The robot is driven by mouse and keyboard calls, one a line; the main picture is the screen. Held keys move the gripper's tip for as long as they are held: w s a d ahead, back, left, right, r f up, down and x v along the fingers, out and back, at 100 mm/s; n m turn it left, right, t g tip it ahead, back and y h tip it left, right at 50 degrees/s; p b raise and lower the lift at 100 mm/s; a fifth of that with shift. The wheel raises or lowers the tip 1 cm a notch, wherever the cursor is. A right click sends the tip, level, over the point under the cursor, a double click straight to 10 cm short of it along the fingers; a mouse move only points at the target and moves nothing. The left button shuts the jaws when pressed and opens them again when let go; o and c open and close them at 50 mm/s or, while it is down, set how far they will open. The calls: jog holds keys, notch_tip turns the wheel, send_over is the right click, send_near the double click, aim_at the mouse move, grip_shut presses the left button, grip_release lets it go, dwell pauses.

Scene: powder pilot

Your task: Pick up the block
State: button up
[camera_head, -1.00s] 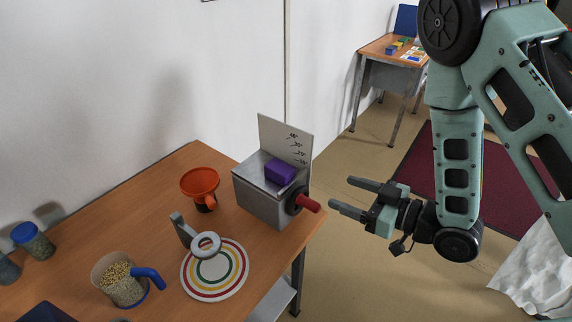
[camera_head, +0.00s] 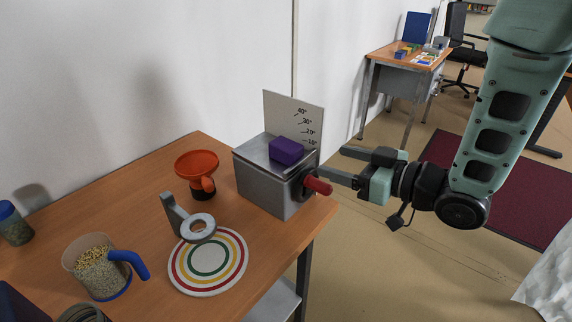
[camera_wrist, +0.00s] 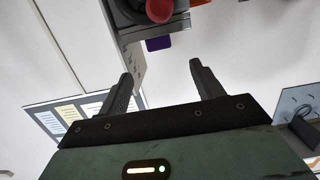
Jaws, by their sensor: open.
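The purple block (camera_head: 286,151) lies on top of a grey metal box (camera_head: 265,184) at the right end of the near table. A small part of the block (camera_wrist: 158,44) also shows at the top of the wrist view, below the red knob. My gripper (camera_head: 338,164) is open and empty. It is to the right of the box, with its fingers pointing left toward the box. In the head view its near finger overlaps the area by the red knob; I cannot tell whether they touch.
The red knob (camera_head: 318,186) sticks out of the box's right side. An upright angle-marked plate (camera_head: 292,117) stands behind the block. An orange funnel (camera_head: 197,163), a ring stand (camera_head: 196,229), a striped disc (camera_head: 208,285) and a jug of grain (camera_head: 98,270) share the table (camera_head: 130,205).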

aim_at(299, 151)
jog(key=b+x, duration=0.1)
jog(key=x, duration=0.5)
jog(key=shift+x, duration=2.85)
jog(key=shift+f, duration=0.1)
jog(key=c, duration=1.2)
